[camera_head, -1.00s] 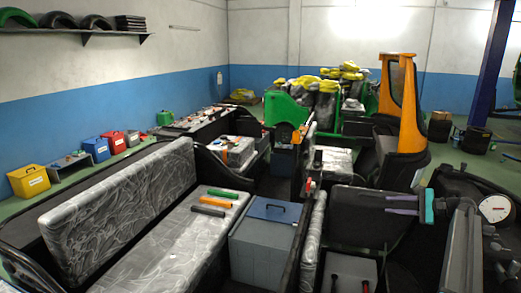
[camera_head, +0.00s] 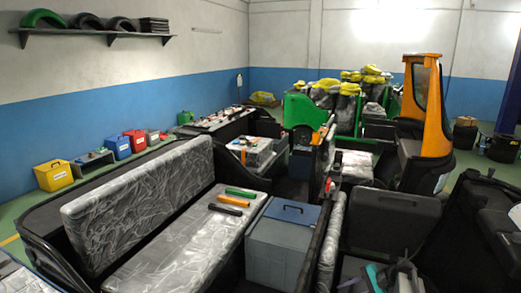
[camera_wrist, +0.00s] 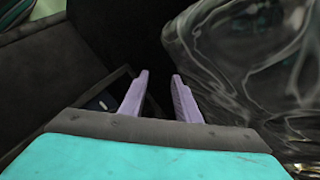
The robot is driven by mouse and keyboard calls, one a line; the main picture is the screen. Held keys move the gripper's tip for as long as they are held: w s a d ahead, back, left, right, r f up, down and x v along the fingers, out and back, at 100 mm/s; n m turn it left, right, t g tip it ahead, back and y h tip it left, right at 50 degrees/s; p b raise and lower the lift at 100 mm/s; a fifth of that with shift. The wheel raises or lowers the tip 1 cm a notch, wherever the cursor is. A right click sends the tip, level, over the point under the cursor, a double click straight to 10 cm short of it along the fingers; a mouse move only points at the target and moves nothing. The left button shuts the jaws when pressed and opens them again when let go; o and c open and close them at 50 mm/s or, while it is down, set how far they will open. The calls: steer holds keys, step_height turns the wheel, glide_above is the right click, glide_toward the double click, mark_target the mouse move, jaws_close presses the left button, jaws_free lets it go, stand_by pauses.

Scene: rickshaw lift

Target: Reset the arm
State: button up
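My gripper (camera_wrist: 160,80) shows in the wrist view as two pale purple fingers beyond a teal and dark grey body. The fingers stand apart with nothing between them, over a dark gap. A clear-wrapped, shiny surface (camera_wrist: 260,60) is close on the right of the fingers, and a dark panel is on the left. In the head view the teal part of my gripper (camera_head: 375,277) is low at the bottom edge, right of centre, in front of a black seat back (camera_head: 390,222). Its fingertips are hard to make out there.
A plastic-wrapped bench (camera_head: 190,245) holds green, orange and black handled items. A grey box with a blue lid (camera_head: 280,245) stands beside it. An orange cab frame (camera_head: 436,110) and a green cart with wrapped bags (camera_head: 300,110) are behind. Yellow, blue and red boxes line the left wall.

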steer(key=s+a+f+n+g+h+b, duration=0.1)
steer(key=s+a+f+n+g+h, duration=0.15)
steer(key=s+a+f, duration=0.6)
steer(key=s+a+f+n+g+h+b, duration=0.1)
steer(key=s+a+f+n+g, duration=0.15)
steer(key=s+a+f, duration=0.6)
steer(key=s+f+n+g+h+b, duration=0.1)
steer(key=s+f+n+g+h, duration=0.1)
steer(key=s, duration=1.2)
steer(key=s+f+n+g+h+b, duration=0.1)
steer(key=s+f+n+h, duration=0.3)
steer(key=s, duration=1)
step_height(320, 180, down, 4)
steer(key=shift+s+r+n+g+b, duration=0.2)
steer(key=shift+n+g+b, duration=0.25)
steer(key=shift+n, duration=0.25)
